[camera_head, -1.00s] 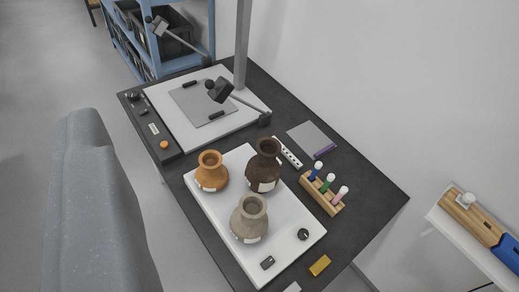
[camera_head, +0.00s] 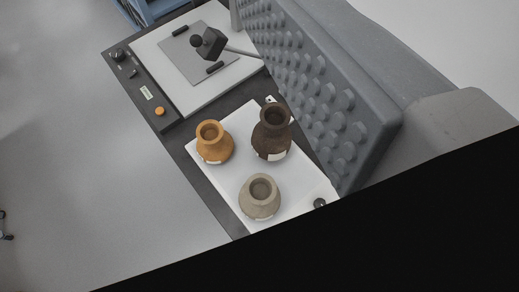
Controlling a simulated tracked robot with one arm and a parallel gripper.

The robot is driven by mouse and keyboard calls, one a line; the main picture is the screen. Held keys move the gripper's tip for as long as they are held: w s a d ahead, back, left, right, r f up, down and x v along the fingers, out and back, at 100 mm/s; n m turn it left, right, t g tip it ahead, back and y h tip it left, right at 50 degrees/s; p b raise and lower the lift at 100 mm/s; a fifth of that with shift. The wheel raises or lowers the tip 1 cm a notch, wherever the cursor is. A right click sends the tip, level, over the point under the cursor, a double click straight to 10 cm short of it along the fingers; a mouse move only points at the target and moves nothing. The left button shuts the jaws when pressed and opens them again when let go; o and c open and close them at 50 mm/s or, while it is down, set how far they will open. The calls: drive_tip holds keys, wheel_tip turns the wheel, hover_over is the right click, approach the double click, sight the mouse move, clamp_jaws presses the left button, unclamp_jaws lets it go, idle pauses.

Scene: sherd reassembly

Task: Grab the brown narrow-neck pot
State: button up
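The dark brown pot (camera_head: 268,143) with a narrow neck stands upright on a white board, with a pale label low on its side. To its left stands an orange-brown pot (camera_head: 214,150), and nearer stands a grey-beige pot (camera_head: 260,205). One grey, studded finger of my gripper (camera_head: 318,90) crosses the right of the view, close beside the dark brown pot in the picture. No contact with the pot shows. Nothing lies against the studded face and the opposing finger is out of view, so my gripper looks open and empty.
The white board (camera_head: 225,185) lies on a dark table (camera_head: 185,140). Behind are another white panel with a grey sheet (camera_head: 190,65), a dark lamp-like head (camera_head: 212,43), and a control strip (camera_head: 145,92). A black shape hides the lower view.

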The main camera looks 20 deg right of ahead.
drive_tip(key=w+d+f+m+g, duration=0.2)
drive_tip(key=w+d+f+m, duration=0.25)
drive_tip(key=f, duration=0.55)
drive_tip(key=m+g+y+b, duration=0.2)
drive_tip(key=m+y+b, duration=0.35)
drive_tip(key=m, duration=1.85)
approach(282, 132)
drive_tip(key=shift+y, duration=0.85)
drive_tip(key=w+f, duration=0.1)
drive_tip(key=w+a+f, duration=0.1)
drive_tip(key=w+f, duration=0.1)
drive_tip(key=w+a+f, duration=0.1)
drive_tip(key=w, duration=0.1)
drive_tip(key=shift+a+f+b, duration=0.2)
drive_tip(key=shift+f+b, duration=0.05)
drive_tip(key=shift+b, duration=0.1)
drive_tip(key=shift+w+r+b+x, duration=0.15)
drive_tip(key=shift+b+x, duration=0.2)
drive_tip(key=shift+x, duration=0.6)
drive_tip(key=shift+w+r+b+x, duration=0.1)
drive_tip(key=shift+r+b+x, duration=0.2)
drive_tip(key=shift+x, duration=0.65)
drive_tip(key=shift+w+r+b+x, duration=0.1)
drive_tip(key=shift+b+x, duration=0.3)
drive_tip(key=shift+x, duration=0.6)
drive_tip(key=shift+s+f, duration=0.1)
drive_tip(key=shift+s, duration=0.05)
clamp_jaws()
